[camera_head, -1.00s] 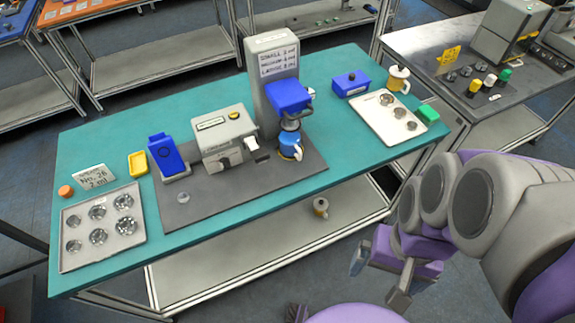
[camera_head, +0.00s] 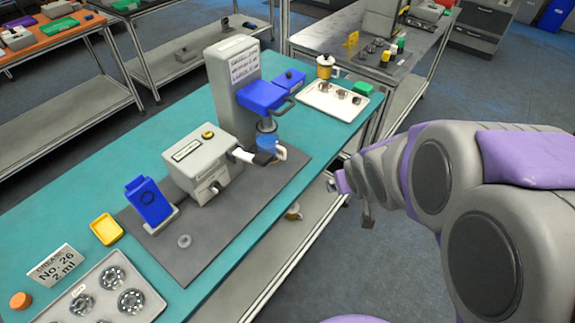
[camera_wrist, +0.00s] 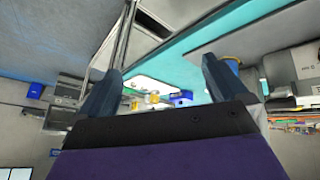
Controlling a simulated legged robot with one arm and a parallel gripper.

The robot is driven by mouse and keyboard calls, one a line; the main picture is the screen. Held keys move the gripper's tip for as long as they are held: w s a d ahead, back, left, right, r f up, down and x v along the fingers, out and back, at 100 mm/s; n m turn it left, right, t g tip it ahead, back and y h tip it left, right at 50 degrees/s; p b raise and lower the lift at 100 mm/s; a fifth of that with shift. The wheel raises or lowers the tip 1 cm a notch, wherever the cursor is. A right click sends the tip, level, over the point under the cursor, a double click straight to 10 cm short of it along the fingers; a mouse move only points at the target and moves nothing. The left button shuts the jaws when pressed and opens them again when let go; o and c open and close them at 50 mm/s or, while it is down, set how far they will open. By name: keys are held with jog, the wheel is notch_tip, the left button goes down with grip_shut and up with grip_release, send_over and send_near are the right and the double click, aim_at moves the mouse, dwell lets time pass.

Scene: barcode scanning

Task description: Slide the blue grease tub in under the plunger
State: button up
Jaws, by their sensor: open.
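The blue grease tub (camera_head: 266,143), with a pale handle on its right, stands on the dark base plate below the plunger (camera_head: 266,125). The plunger hangs from the blue head of the tall grey dispenser (camera_head: 235,75). From this angle I cannot tell whether the tub is centred under it. My gripper (camera_head: 350,202) is off the table's right edge, apart from the tub and partly hidden by my arm. In the wrist view, my gripper (camera_wrist: 160,85) has its two fingers wide apart with nothing between them.
Another mug (camera_head: 293,212) sits on the lower shelf. Open floor lies right.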

jog(key=w+a+f+n+t+y+b, duration=0.25)
jog(key=w+a+f+t+y, duration=0.2)
jog(key=w, duration=0.45)
jog(key=n+y+p, duration=0.1)
jog(key=y+p, duration=0.2)
jog(key=p, duration=0.2)
send_near(262, 136)
jog(key=shift+y, duration=0.25)
jog(key=b+x, duration=0.1)
jog(key=x, duration=0.1)
jog(key=b+x, duration=0.1)
jog(key=x, duration=0.1)
jog(key=shift+w+d+f+b, duration=0.2)
jog(key=shift+w+f+b, duration=0.05)
jog(key=shift+f+b, duration=0.05)
jog(key=shift+w+a+f, duration=0.1)
jog(key=shift+w+a, duration=0.05)
jog(key=shift+a, duration=0.2)
jog(key=shift+w+a+f, duration=0.15)
jog(key=shift+w+a, duration=0.05)
jog(key=shift+a, duration=0.2)
jog(key=shift+d, duration=0.2)
jog(key=shift+d+r, duration=0.1)
jog(key=shift+d, duration=0.15)
jog(key=c, duration=0.3)
jog(key=shift+a, duration=0.2)
jog(key=c, duration=0.8)
jog(key=o, duration=1.1)
